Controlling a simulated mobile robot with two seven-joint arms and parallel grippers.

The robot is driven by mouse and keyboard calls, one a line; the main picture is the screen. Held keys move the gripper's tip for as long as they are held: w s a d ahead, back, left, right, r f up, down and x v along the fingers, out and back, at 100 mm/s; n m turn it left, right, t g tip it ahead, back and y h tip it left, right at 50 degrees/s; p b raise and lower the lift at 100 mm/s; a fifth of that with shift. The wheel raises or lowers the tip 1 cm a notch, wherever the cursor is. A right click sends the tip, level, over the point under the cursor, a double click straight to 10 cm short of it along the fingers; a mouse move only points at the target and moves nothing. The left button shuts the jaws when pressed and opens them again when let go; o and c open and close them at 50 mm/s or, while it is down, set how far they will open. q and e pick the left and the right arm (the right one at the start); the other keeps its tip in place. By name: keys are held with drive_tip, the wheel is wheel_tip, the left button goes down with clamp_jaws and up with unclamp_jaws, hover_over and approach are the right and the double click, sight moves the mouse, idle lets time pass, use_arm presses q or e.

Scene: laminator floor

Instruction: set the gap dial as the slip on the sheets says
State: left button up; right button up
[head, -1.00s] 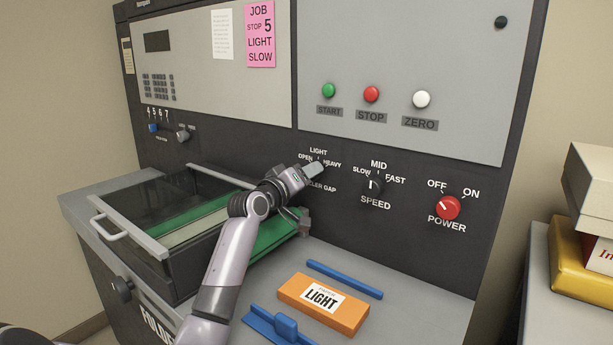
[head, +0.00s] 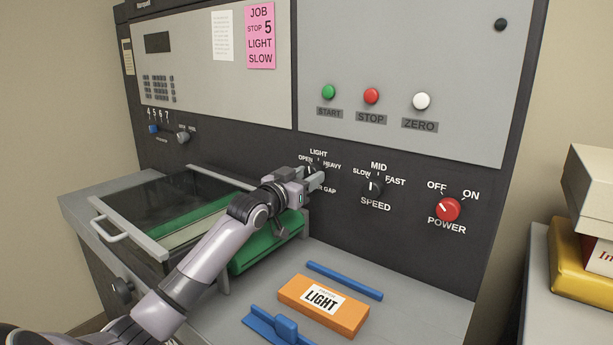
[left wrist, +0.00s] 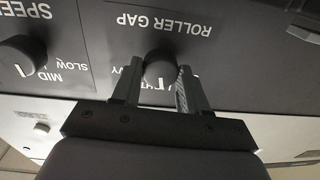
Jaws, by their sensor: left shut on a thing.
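The roller gap dial (left wrist: 160,68) is a round dark knob on the machine's dark front, marked OPEN, LIGHT and HEAVY. My left gripper (left wrist: 158,82) is shut on it, a finger on each side; in the head view the gripper (head: 316,179) largely covers the dial. I cannot read its pointer surely. The slip (head: 321,299) on the orange pack of sheets (head: 348,318) reads LIGHT. The pack lies on the grey ledge. My right gripper is not in view.
A pink note (head: 260,36) reads JOB, STOP 5, LIGHT, SLOW. The speed dial (head: 374,188) and red power knob (head: 448,208) are to the right. Start, stop and zero buttons sit above. Blue bars (head: 344,280) flank the pack.

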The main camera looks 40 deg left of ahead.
use_arm(q)
drive_tip(key=shift+m+p, duration=0.3)
drive_tip(key=shift+m, duration=0.9)
drive_tip(key=o, duration=1.1)
drive_tip(key=shift+c, duration=0.2)
drive_tip(key=shift+s, duration=0.1)
drive_tip(key=s+b, duration=0.1)
drive_tip(key=s, duration=0.6)
drive_tip(key=shift+d+f, duration=0.15)
drive_tip(key=shift+d, duration=0.3)
